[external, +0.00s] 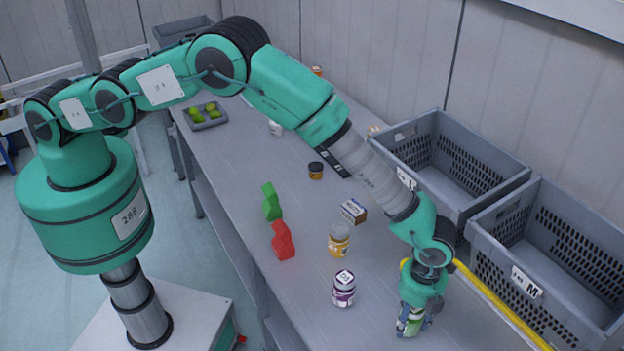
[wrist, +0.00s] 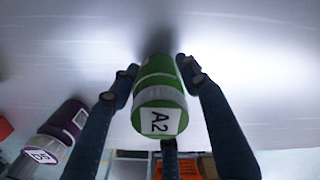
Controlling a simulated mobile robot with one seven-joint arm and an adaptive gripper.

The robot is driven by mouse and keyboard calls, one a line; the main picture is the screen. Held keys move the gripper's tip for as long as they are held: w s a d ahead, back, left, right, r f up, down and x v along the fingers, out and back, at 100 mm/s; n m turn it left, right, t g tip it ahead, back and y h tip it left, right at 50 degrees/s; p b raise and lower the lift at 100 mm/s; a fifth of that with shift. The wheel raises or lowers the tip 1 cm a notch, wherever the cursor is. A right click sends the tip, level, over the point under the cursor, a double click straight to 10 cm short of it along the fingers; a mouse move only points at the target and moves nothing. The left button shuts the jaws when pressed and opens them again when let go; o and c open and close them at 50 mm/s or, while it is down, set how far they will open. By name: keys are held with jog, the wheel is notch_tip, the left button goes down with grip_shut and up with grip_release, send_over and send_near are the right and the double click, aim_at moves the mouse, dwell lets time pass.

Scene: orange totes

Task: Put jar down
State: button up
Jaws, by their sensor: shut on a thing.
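My gripper (external: 413,321) is at the front right of the grey table, pointing down. It is shut on a green jar (external: 408,326) with a white band. In the external view the gripper hides much of the jar. I cannot tell whether its base touches the tabletop.
A purple jar (external: 343,289) stands left of my gripper, with a yellow jar (external: 338,240) behind it. Red (external: 282,241) and green (external: 271,202) blocks stand further left. Grey crates (external: 560,262) line the right, behind a yellow strip (external: 500,305). A small box (external: 353,211) lies mid-table.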

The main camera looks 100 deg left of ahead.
jog(key=shift+f, duration=0.2)
jog(key=shift+f, duration=0.15)
jog(key=o, duration=1.5)
jog(key=shift+c, duration=0.2)
jog(key=shift+r+b, duration=0.7)
jog(key=shift+r, duration=5.4)
jog(key=shift+r, duration=0.1)
